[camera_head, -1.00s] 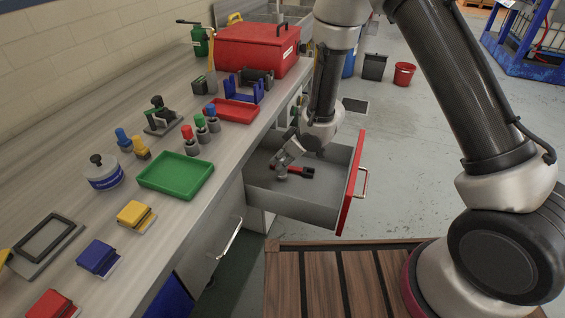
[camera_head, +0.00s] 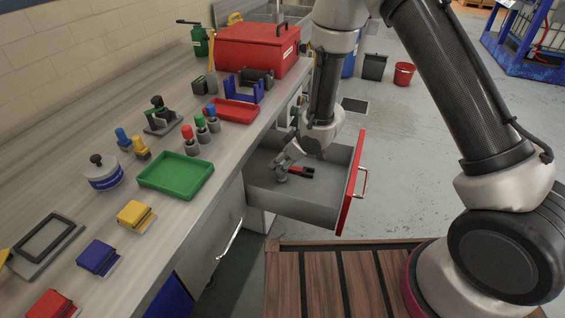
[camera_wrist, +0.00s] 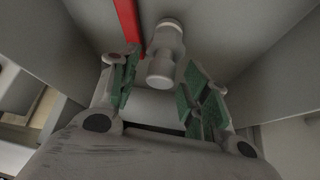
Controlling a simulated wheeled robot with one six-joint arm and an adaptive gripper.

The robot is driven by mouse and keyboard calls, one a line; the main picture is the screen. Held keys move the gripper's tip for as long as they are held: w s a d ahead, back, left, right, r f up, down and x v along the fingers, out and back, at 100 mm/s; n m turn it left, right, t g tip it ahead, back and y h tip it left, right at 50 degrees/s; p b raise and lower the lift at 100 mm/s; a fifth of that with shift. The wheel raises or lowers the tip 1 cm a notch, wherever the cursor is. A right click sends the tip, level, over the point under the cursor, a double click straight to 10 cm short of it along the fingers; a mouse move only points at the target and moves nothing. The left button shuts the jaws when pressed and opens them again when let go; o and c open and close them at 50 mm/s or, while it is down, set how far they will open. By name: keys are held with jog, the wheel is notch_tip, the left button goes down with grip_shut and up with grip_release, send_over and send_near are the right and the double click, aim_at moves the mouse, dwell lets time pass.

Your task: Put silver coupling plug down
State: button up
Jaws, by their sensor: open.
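The silver coupling plug (camera_wrist: 164,55) lies in the open drawer between the fingers of my gripper (camera_wrist: 160,95), as the wrist view shows. The green pads stand apart from it on both sides, so my gripper is open. The plug's wider end points away from my palm. In the head view my gripper (camera_head: 283,165) is low inside the grey drawer with the red front (camera_head: 351,185). The plug (camera_head: 281,177) is small there and partly hidden by the fingers.
A red and black tool (camera_head: 303,171) lies in the drawer just beside the plug; its red part (camera_wrist: 127,20) shows at left in the wrist view. The drawer walls stand close around my gripper. The bench holds a green tray (camera_head: 175,176) and a red toolbox (camera_head: 257,50).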

jog(key=s+d+r+m+t+h, duration=0.1)
jog(key=s+d+r+m+h, duration=0.15)
jog(key=d+r, duration=1.15)
jog(key=s+d+r+m+t+h, duration=0.1)
jog(key=d+r+m+t+h, duration=0.2)
jog(key=d+r, duration=1.05)
jog(key=s+d+r+m+g, duration=0.1)
jog(key=s+d+r+m, duration=0.2)
jog(key=s, duration=0.8)
jog(key=s+d+r+m+g, duration=0.2)
jog(key=s+d+r, duration=0.3)
jog(key=s, duration=0.6)
jog(key=shift+s+d+r+m, duration=0.25)
jog(key=shift+d+r+m, duration=0.1)
jog(key=shift+m, duration=0.3)
